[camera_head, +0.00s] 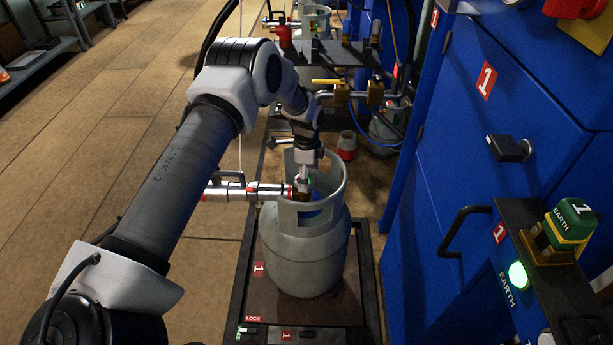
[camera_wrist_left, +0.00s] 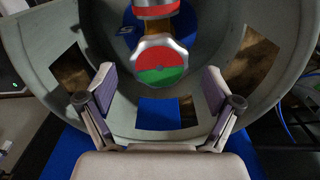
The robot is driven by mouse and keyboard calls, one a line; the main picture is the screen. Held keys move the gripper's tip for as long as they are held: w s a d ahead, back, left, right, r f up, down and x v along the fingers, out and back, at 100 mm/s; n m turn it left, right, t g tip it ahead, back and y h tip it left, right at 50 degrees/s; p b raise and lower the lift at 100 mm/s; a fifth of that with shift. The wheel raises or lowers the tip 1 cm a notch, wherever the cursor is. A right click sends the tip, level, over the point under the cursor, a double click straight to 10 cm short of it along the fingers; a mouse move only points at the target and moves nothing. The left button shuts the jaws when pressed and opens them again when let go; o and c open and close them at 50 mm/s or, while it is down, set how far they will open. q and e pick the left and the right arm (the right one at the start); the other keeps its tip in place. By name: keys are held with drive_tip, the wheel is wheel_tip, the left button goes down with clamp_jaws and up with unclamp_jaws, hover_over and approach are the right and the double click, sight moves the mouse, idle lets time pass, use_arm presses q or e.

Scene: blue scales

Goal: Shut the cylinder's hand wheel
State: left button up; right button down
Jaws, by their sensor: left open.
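The grey gas cylinder (camera_head: 303,255) stands upright on a dark platform marked 1. Its open collar also shows in the left wrist view (camera_wrist_left: 265,50). Inside the collar, the hand wheel (camera_wrist_left: 162,64) has a silver faceted rim and a red and green top. A brass and red-banded fitting lies just above it in the wrist picture. My left gripper (camera_wrist_left: 160,86) is open, its two fingers apart and either side of the wheel's lower part in the picture, with no contact visible. In the head view my left gripper (camera_head: 304,178) points down into the collar, its fingertips mostly hidden. My right gripper is not in view.
A silver filling pipe (camera_head: 230,191) with a lever reaches the collar from the left. Blue cabinets (camera_head: 470,130) with black handles stand close on the right. Another platform with brass valves (camera_head: 342,92) lies behind. The floor (camera_head: 100,130) on the left is clear.

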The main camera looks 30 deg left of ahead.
use_arm(q)
wheel_tip(320, 180, up, 12)
drive_tip(key=shift+f, duration=0.25)
idle(0.3)
